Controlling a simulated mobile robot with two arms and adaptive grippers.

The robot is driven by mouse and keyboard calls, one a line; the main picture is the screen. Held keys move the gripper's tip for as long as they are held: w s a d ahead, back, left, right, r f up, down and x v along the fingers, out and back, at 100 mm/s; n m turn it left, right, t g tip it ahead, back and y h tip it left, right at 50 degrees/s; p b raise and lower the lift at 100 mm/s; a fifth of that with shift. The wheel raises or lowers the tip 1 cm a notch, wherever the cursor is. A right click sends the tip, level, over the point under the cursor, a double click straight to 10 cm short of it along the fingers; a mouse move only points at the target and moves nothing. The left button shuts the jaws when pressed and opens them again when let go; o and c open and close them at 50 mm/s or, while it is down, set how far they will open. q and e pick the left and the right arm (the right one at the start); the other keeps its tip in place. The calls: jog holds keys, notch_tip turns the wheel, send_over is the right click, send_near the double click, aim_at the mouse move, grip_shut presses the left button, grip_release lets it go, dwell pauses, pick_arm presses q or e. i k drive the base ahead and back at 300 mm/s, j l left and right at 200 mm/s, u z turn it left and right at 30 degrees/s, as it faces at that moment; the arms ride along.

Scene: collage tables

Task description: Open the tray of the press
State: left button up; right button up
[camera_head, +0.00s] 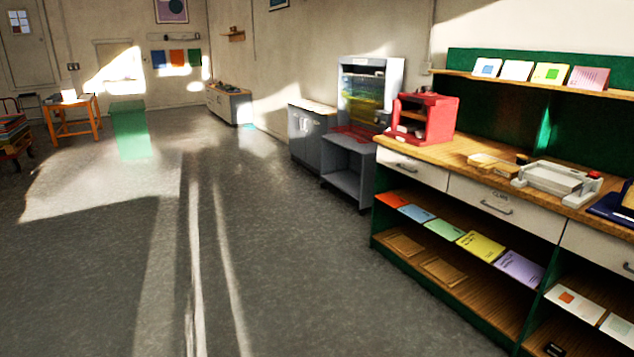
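A red box-shaped machine (443,118), which looks like the press, stands upright at the left end of the wooden counter on the right. Its front is partly open, with shelf-like parts inside. I cannot tell from here which part is its tray or whether it is open. A flat light-grey device (553,178) lies farther right on the same counter. Neither of my grippers is in view.
The wooden counter (468,150) has drawers and an open shelf (440,268) with coloured booklets. A grey cabinet (346,165) and a tall grey unit (394,75) stand left of it. An orange table (75,118) is far left. The floor (270,270) is clear.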

aim_at(419, 128)
jog(key=i, duration=2.1)
